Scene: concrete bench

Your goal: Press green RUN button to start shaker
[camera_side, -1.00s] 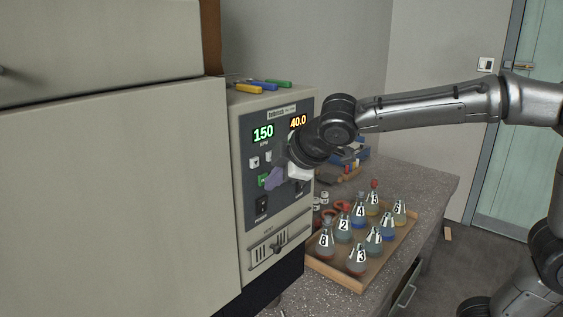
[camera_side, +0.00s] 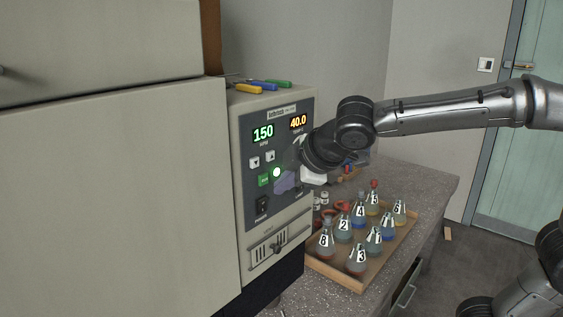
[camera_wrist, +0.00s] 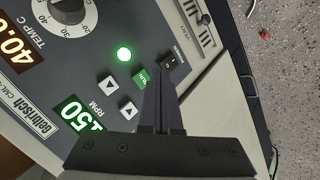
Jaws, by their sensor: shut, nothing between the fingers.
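The green RUN button (camera_side: 264,180) is on the shaker's dark front panel, below the arrow buttons. A round lamp (camera_side: 277,172) beside it glows bright green-white. In the wrist view the green button (camera_wrist: 140,78) shows partly beside my fingertips, and the glowing lamp (camera_wrist: 124,54) is in clear view. My gripper (camera_side: 279,187) is shut and empty, its fingers just right of and slightly below the button in the side view. The closed fingers also show in the wrist view (camera_wrist: 158,74). The fingers look apart from the button; the exact gap cannot be told.
The panel shows 150 RPM (camera_side: 263,132) and 40.0 (camera_side: 298,122). A black power switch (camera_side: 262,205) sits below the button. A tray (camera_side: 338,275) of numbered flasks stands on the bench to the right. Screwdrivers (camera_side: 262,85) lie on the shaker's top.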

